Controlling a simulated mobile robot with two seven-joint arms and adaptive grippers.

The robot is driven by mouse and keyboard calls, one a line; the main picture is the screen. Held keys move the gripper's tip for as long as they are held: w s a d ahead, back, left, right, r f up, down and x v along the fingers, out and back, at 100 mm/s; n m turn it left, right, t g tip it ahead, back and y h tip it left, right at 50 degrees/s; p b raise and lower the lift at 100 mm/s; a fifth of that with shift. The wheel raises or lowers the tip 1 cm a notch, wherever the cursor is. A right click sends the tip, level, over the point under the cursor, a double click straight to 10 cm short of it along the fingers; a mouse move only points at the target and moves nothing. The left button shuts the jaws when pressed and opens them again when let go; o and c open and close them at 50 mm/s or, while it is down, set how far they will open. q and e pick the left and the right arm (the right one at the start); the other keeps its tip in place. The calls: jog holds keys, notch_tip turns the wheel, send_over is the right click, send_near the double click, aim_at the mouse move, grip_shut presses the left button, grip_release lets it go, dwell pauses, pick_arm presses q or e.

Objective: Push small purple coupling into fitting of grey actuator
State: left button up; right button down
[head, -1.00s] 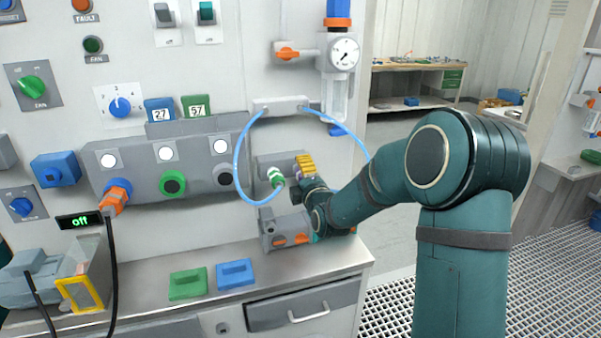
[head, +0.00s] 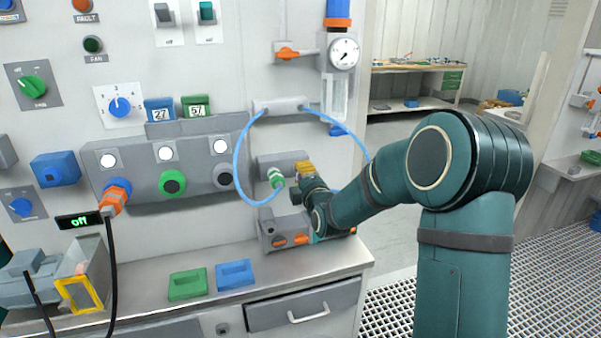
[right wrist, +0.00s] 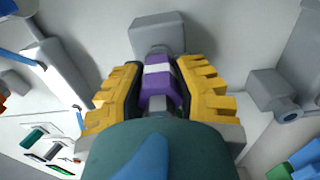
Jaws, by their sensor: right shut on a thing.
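My right gripper (right wrist: 160,98) has yellow ribbed fingers, and in the right wrist view they are closed on both sides of the purple coupling (right wrist: 155,90). The coupling has a white band near its far end. A grey block with a short round fitting (right wrist: 157,36) lies straight ahead, in line with the coupling. The coupling's far end is at or very near the fitting; I cannot tell whether it is inside. In the head view the right gripper (head: 304,170) is small at the wall panel, beside a grey block (head: 280,163), and hides the coupling. My left gripper is out of view.
A green-and-white coupling (head: 276,178) and a looping blue hose (head: 238,165) are left of the right gripper. A grey unit with orange parts (head: 285,232) stands below on the counter. Another grey block with a round port (right wrist: 275,97) is right in the wrist view.

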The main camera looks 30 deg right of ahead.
jog(key=shift+s, duration=0.1)
jog(key=shift+v, duration=2.85)
